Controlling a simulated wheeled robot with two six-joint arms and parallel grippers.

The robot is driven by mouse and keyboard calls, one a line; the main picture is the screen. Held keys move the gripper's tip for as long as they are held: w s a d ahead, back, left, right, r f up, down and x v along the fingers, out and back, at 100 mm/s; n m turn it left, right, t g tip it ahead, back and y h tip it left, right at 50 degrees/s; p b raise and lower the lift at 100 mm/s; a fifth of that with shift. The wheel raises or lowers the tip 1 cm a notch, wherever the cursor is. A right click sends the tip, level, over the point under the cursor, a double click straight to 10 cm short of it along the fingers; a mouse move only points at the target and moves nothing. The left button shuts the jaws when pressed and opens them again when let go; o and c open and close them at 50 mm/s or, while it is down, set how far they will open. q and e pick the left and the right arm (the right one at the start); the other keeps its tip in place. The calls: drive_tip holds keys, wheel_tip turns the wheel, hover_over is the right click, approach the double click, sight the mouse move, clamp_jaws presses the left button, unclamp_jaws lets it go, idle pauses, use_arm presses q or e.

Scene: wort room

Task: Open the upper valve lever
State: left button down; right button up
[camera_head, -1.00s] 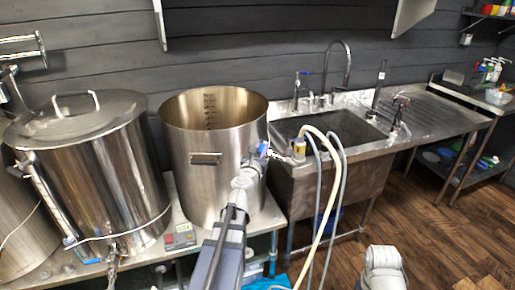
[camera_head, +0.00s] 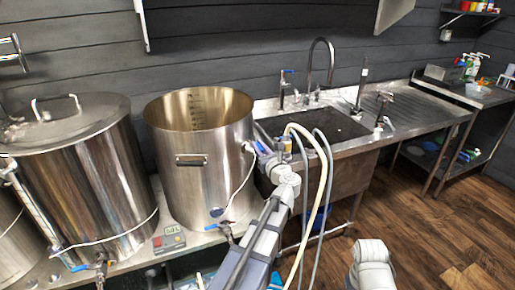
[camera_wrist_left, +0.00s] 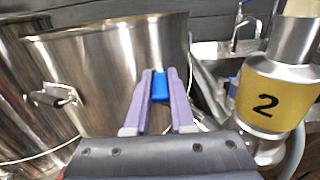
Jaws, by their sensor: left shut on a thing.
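The upper valve lever is a small blue handle (camera_wrist_left: 160,86) between my left gripper's purple fingers (camera_wrist_left: 161,100) in the left wrist view. The fingers are shut on it. In the head view, my left gripper (camera_head: 262,152) is at the right side of the open steel pot (camera_head: 185,160), and a bit of blue shows at its tip. A fitting with a yellow label "2" (camera_wrist_left: 268,98) is close to the right of the gripper. The lever's valve body is mostly hidden behind the fingers. My right gripper is not in view.
A lidded steel kettle (camera_head: 85,175) stands to the left. A sink (camera_head: 318,130) with a tall faucet is behind to the right. Hoses (camera_head: 322,180) hang beside my left arm. A small control box (camera_head: 169,240) sits on the bench. The wooden floor at right is clear.

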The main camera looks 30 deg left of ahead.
use_arm(q)
drive_tip(key=shift+w, duration=0.1)
idle(0.3)
drive_tip(key=c, duration=0.8)
unclamp_jaws()
drive_tip(key=shift+o, duration=0.2)
drive_tip(key=shift+d, duration=0.1)
drive_tip(key=v, duration=0.7)
drive_tip(key=shift+s+d, duration=0.2)
drive_tip(key=shift+s, duration=0.1)
